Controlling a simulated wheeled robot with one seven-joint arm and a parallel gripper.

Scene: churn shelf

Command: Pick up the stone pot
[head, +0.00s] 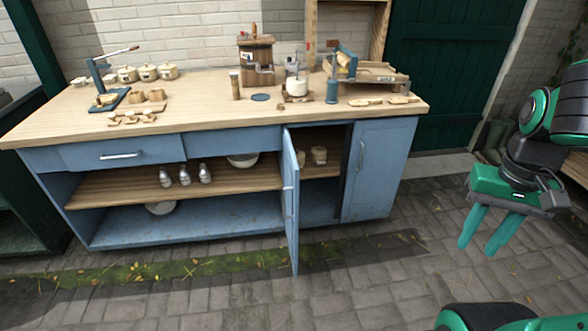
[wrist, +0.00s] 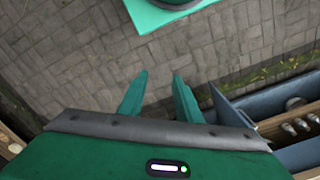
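My gripper (head: 477,250) hangs at the right of the head view, over the paving and well apart from the blue cabinet. Its green fingers are spread, with nothing between them; the wrist view shows the same open fingers (wrist: 158,82). Two small beige pots stand in the cabinet's right compartment: a left pot (head: 301,158), partly hidden by the open door, and a right pot (head: 319,155). Several cream lidded pots (head: 147,73) stand at the back left of the countertop. I cannot tell which of these is the stone pot.
The blue cabinet door (head: 291,200) stands open, jutting toward me. Metal shakers (head: 185,175) and a white bowl (head: 242,160) sit on the shelf left of it. The wooden countertop (head: 200,105) carries a wooden churn (head: 256,60) and tools. The paving in front is clear.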

